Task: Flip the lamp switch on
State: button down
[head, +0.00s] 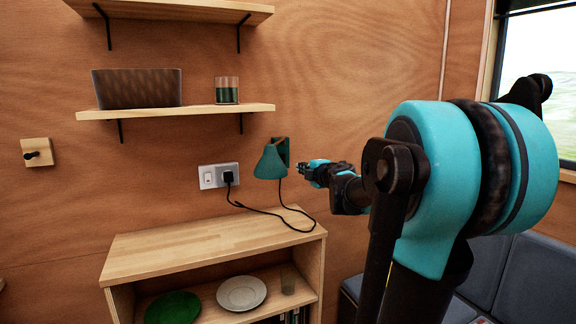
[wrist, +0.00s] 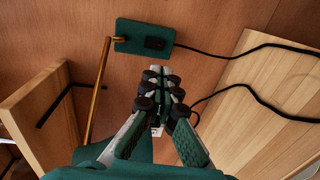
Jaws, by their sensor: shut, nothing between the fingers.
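The teal wall lamp (head: 270,160) hangs on the wooden wall above the low cabinet. In the wrist view its green wall box (wrist: 130,36) carries a small dark switch (wrist: 156,43), and a brass rod (wrist: 103,80) runs down from its left side. My gripper (head: 308,170) is just to the right of the lamp in the head view. In the wrist view my gripper (wrist: 160,74) is shut and empty, its fingertips pointing towards the box, short of the switch in the picture. Whether the switch is on or off cannot be told.
A black cord (head: 262,212) runs from the lamp to a white wall socket (head: 208,177). Below is a wooden cabinet (head: 190,246) with a clear top. A shelf (head: 180,113) holding a dark box and a glass hangs above left. Grey seats (head: 520,270) stand at right.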

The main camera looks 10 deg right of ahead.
aim_at(283, 159)
jog(key=x, duration=1.4)
